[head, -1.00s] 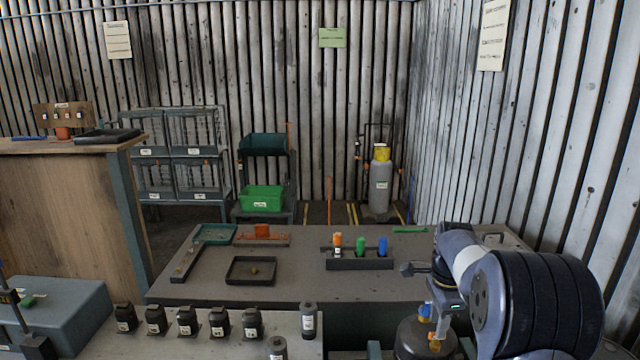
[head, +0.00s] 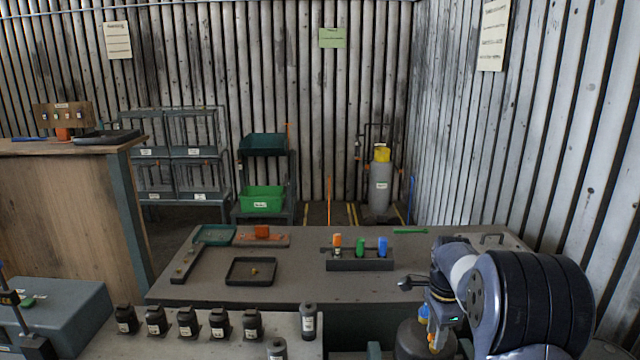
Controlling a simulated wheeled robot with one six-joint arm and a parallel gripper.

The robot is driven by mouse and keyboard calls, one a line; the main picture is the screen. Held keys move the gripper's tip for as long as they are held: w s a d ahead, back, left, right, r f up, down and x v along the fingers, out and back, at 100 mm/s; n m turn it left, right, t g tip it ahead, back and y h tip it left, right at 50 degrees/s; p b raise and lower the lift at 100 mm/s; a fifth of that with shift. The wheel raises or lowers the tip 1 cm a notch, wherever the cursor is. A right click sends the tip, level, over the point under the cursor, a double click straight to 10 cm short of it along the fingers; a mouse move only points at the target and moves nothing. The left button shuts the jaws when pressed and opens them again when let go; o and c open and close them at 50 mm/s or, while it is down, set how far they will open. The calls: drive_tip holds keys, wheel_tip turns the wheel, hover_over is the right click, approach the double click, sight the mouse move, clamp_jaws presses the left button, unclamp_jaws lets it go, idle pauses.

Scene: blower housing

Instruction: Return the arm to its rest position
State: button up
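My arm reaches in from the lower right of the head view. My gripper (head: 432,335) hangs low at the near right, pointing down by the dark rounded canister (head: 411,340) below the workbench edge. Blue and orange show around its fingers; I cannot tell whether these belong to the gripper or to something held. The finger gap is too small and partly hidden to read. The workbench (head: 310,285) lies left of and beyond the gripper.
On the bench are a rack (head: 360,264) with orange, green and blue bottles, a black tray (head: 251,281) and a teal tray (head: 214,243). Several black containers (head: 187,325) stand on the near left table. The bench's front middle is clear.

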drive_tip(key=n+b, duration=0.1)
drive_tip(key=n, duration=0.6)
drive_tip(key=shift+s+r+b, duration=0.1)
drive_tip(key=shift+r+b, duration=0.05)
drive_tip(key=shift+b, duration=0.2)
drive_tip(key=n+b, duration=0.1)
drive_tip(key=n, duration=0.3)
drive_tip(key=shift+d, duration=0.1)
drive_tip(key=n+b, duration=0.2)
drive_tip(key=n, duration=0.2)
drive_tip(key=shift+s, duration=0.1)
wheel_tip(320, 180, up, 6)
drive_tip(key=shift+r, duration=0.25)
